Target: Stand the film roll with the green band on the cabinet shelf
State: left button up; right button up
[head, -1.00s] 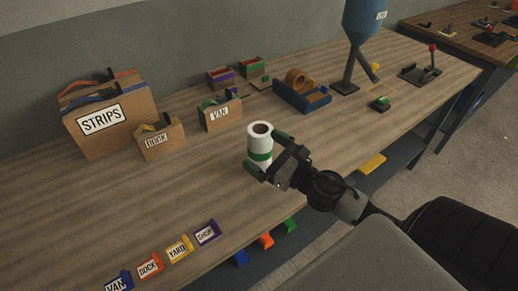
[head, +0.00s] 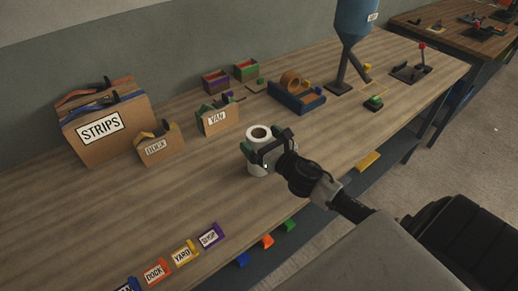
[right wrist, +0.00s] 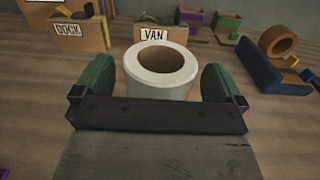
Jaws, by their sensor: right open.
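The film roll (head: 257,167) is white and stands upright on the wooden bench. Its hollow brown core faces up. My right gripper (head: 268,145) is at the upper part of the roll and covers the place of the green band in the head view. In the right wrist view the roll (right wrist: 160,70) stands between the two green finger pads of the open gripper (right wrist: 158,82), with a small gap at each side. My left gripper is not in view. No cabinet shelf shows in these views.
Behind the roll stand the VAN box (head: 217,119), the DOCK box (head: 157,148) and the STRIPS box (head: 105,125). A blue tray with a tape roll (head: 297,101) is behind right. Bench left of the roll is clear.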

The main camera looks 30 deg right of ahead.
jog(key=shift+w, duration=0.75)
jog(key=c, duration=1.8)
